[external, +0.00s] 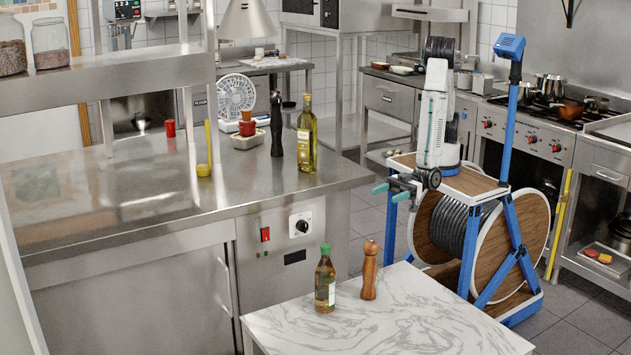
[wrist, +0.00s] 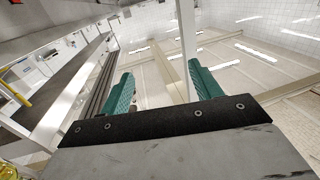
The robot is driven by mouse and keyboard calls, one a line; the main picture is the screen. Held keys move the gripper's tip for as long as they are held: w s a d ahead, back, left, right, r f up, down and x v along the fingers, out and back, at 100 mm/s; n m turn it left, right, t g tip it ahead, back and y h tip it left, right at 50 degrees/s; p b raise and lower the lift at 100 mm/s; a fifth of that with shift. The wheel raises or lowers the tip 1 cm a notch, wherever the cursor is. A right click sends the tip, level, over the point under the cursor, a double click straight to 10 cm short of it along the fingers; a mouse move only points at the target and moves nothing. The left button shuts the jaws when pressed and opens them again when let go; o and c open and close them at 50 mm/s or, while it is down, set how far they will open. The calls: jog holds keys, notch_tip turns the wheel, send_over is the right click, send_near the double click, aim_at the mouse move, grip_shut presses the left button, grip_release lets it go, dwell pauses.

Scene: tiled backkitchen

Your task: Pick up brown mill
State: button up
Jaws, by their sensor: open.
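The brown mill (external: 369,270) is a turned wooden pepper mill with a round knob. It stands upright on the white marble table (external: 430,322) at the front, just right of a green-capped bottle (external: 325,279). My gripper (external: 378,192) has teal fingers and hangs above and behind the mill, clear of it, near the front of my base. In the wrist view my gripper (wrist: 155,92) shows two teal fingers wide apart with nothing between them. The mill cannot be made out in the wrist view.
A steel counter (external: 120,215) at the left holds a tall black mill (external: 276,125), an oil bottle (external: 307,135) and a white fan (external: 236,96). A stove (external: 540,130) stands at the right. Open air lies between my gripper and the marble table.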

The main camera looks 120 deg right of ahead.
send_near(366, 267)
jog(key=w+a, duration=0.1)
jog(key=w, duration=0.8)
jog(key=shift+w+a+f, duration=0.2)
jog(key=shift+w+a, duration=0.1)
jog(key=shift+a, duration=0.1)
jog(key=shift+c, duration=0.2)
jog(key=c, duration=1.2)
